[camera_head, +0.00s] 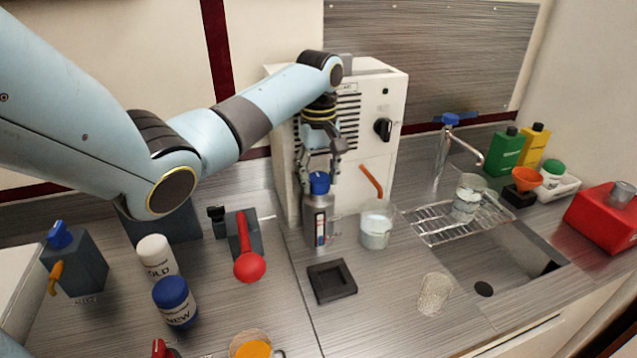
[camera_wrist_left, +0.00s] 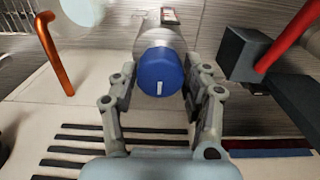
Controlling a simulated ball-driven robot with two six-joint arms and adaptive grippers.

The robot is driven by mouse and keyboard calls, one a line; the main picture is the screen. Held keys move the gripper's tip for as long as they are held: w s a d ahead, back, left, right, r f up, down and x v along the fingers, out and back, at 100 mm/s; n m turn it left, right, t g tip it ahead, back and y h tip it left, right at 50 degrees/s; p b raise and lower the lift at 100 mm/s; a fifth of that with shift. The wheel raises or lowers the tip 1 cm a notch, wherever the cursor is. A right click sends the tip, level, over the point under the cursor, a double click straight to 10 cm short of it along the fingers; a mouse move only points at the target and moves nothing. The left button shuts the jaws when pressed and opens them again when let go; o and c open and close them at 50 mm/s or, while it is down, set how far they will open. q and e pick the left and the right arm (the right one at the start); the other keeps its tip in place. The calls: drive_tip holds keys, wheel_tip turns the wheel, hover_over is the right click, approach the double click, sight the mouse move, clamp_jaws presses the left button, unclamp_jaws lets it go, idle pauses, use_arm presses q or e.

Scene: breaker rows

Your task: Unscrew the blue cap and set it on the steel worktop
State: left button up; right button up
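The blue cap (camera_head: 319,183) sits on top of an upright steel bottle (camera_head: 317,222) on the worktop, in front of the white machine. In the left wrist view the blue cap (camera_wrist_left: 160,74) is seen end-on with a white mark, and the steel bottle (camera_wrist_left: 168,36) extends behind it. My left gripper (camera_head: 321,170) points down over the cap. Its fingers are open, one on each side of the cap; whether they touch it I cannot tell. My right gripper is not in view.
A dark square tray (camera_head: 331,281) lies in front. A red-handled tool (camera_head: 247,252) is left. A white jar (camera_head: 156,257) and a blue-lidded jar (camera_head: 175,303) stand further left. A sink (camera_head: 505,275) is right.

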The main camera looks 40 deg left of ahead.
use_arm(q)
drive_tip(key=c, duration=0.6)
drive_tip(key=n+p, duration=0.2)
drive_tip(key=p, duration=0.1)
drive_tip(key=n+p, duration=0.2)
drive_tip(key=shift+r, duration=0.25)
drive_tip(key=shift+f+n, duration=0.15)
drive_tip(key=shift+n, duration=0.85)
drive_tip(key=shift+o, duration=0.2)
drive_tip(key=shift+f+n, duration=0.15)
drive_tip(key=shift+n, duration=1.55)
drive_tip(key=n, duration=0.7)
drive_tip(key=shift+n, duration=0.4)
drive_tip(key=o, duration=1)
